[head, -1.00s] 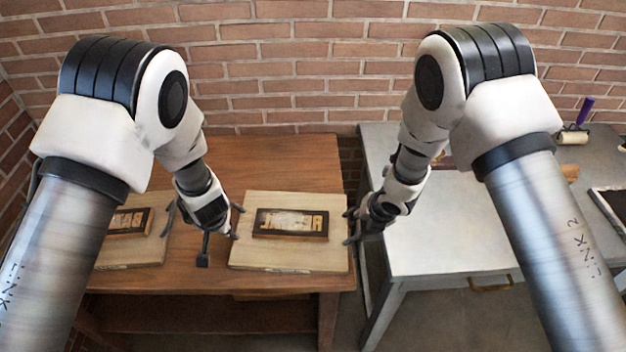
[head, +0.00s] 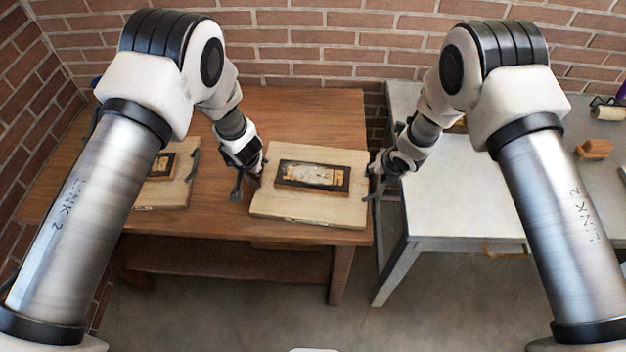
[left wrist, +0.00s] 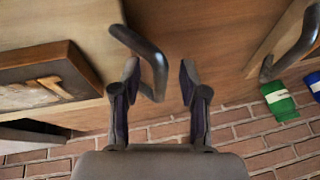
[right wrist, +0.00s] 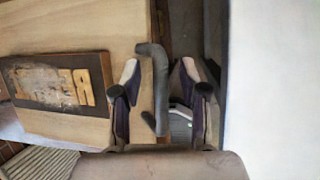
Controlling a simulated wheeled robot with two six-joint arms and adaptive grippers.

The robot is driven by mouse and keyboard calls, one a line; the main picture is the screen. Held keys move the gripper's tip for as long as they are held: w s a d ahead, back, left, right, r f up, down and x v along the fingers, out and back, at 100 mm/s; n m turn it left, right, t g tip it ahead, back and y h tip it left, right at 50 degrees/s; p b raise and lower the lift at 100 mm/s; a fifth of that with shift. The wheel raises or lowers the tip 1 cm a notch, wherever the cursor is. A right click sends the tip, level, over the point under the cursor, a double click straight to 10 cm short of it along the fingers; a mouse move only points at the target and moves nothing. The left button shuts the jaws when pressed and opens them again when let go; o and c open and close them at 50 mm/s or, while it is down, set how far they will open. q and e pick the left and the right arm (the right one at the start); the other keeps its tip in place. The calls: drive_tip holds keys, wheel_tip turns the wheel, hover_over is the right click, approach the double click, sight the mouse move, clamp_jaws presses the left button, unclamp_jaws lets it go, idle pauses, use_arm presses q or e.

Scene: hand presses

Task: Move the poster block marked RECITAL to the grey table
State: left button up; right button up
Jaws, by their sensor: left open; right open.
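A pale poster block (head: 310,208) with a dark inset plate of worn letters lies flat on the brown table (head: 290,110). Its lettering is too small and worn to read surely. A second similar block (head: 165,195) lies to its left, partly hidden by my left arm. My left gripper (head: 247,186) is open at the first block's left side; in the left wrist view a dark handle (left wrist: 150,58) lies between its fingers. My right gripper (head: 374,184) is open at the right side, with the other handle (right wrist: 158,75) between its fingers. The grey table (head: 465,205) stands to the right.
A gap separates the two tables. The grey table's near left top is clear; a brown wooden piece (head: 594,149) and a roller (head: 607,110) lie farther right. A brick wall (head: 320,55) closes the back. Green (left wrist: 279,100) and blue items show near the wall.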

use_arm(q)
drive_tip(key=shift+w+f, duration=0.15)
drive_tip(key=shift+f, duration=0.1)
use_arm(e)
drive_tip(key=shift+w+f, duration=0.15)
drive_tip(key=shift+f, duration=0.1)
use_arm(q)
clamp_jaws()
use_arm(e)
drive_tip(key=shift+r, duration=0.1)
clamp_jaws()
use_arm(q)
drive_tip(key=shift+r, duration=0.1)
